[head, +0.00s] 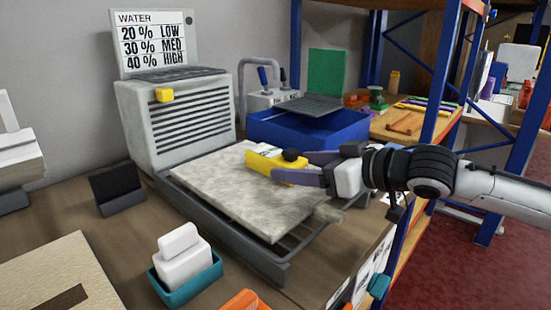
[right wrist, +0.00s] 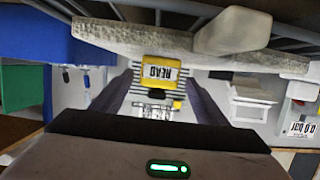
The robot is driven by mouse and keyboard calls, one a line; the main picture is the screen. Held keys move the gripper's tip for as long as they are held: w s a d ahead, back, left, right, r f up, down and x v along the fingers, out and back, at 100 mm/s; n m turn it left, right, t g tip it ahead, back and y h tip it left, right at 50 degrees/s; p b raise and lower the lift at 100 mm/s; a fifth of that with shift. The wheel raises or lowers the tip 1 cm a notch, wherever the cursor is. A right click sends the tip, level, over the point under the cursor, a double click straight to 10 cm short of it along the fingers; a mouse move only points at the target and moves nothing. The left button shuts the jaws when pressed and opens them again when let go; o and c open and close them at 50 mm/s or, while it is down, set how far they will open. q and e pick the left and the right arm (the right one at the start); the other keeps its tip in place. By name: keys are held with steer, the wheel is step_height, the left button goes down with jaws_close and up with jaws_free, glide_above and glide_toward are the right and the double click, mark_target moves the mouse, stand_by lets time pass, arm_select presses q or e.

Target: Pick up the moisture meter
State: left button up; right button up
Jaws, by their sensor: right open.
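The moisture meter (head: 268,163) is a yellow block with a pale top and a dark part. It lies on the thick pale rug piece (head: 235,195) on the dark rack. My right gripper (head: 297,169) reaches in from the right, with its purple-grey fingers low over the rug at the meter's right end. In the right wrist view the meter (right wrist: 166,72), with a READ label, shows between the two spread fingers (right wrist: 163,90). The fingers look apart from it, though contact is hard to judge. My left gripper is not in view.
A vented machine (head: 185,125) with a WATER sign (head: 152,42) stands behind the rug. A blue bin (head: 305,128) is behind the gripper. A teal tray (head: 188,281) with a white block and a dark stand (head: 117,190) are in front and left. Blue shelf posts rise at right.

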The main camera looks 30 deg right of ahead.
mark_target(282, 161)
steer(key=shift+w+r, duration=0.1)
steer(key=shift+w, duration=0.3)
steer(key=shift+p+x, duration=0.6)
steer(key=shift+x, duration=1.7)
steer(key=c, duration=1.2)
steer(key=shift+r, duration=0.15)
steer(key=shift+c, duration=0.9)
